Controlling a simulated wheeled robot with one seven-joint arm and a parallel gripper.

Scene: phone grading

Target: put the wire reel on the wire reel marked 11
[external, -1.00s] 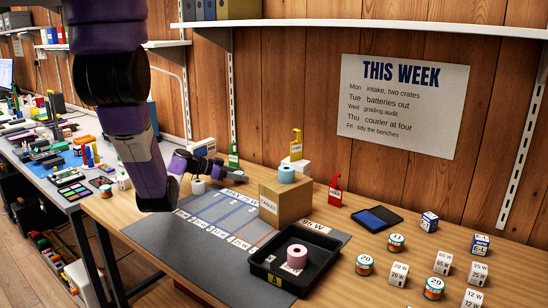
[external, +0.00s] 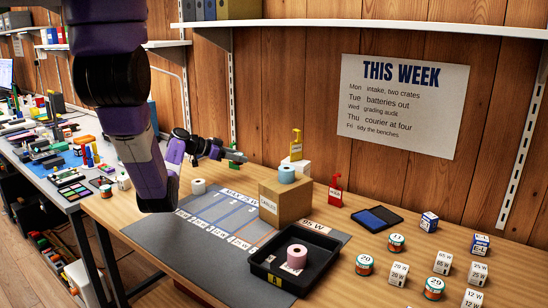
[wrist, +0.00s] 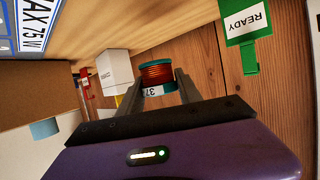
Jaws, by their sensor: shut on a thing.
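My gripper (external: 236,155) is raised over the back of the bench, near the wall. In the wrist view its fingers (wrist: 158,85) are shut on a wire reel (wrist: 157,73) with copper-coloured wire, teal rims and a label that seems to read 37. In the external view the held reel is too small to make out. Three wire reels with teal rims stand on the right of the bench: one marked 20 (external: 364,265), one marked 29 (external: 434,288), and one (external: 396,243) whose mark looks like 13 or 11.
A cardboard box (external: 291,206) with a blue roll (external: 287,174) on it stands between my gripper and the reels. A black tray (external: 265,271) holds a pink roll (external: 297,256). White cubes (external: 399,274) crowd the reels. A green READY sign (wrist: 247,30) is close by.

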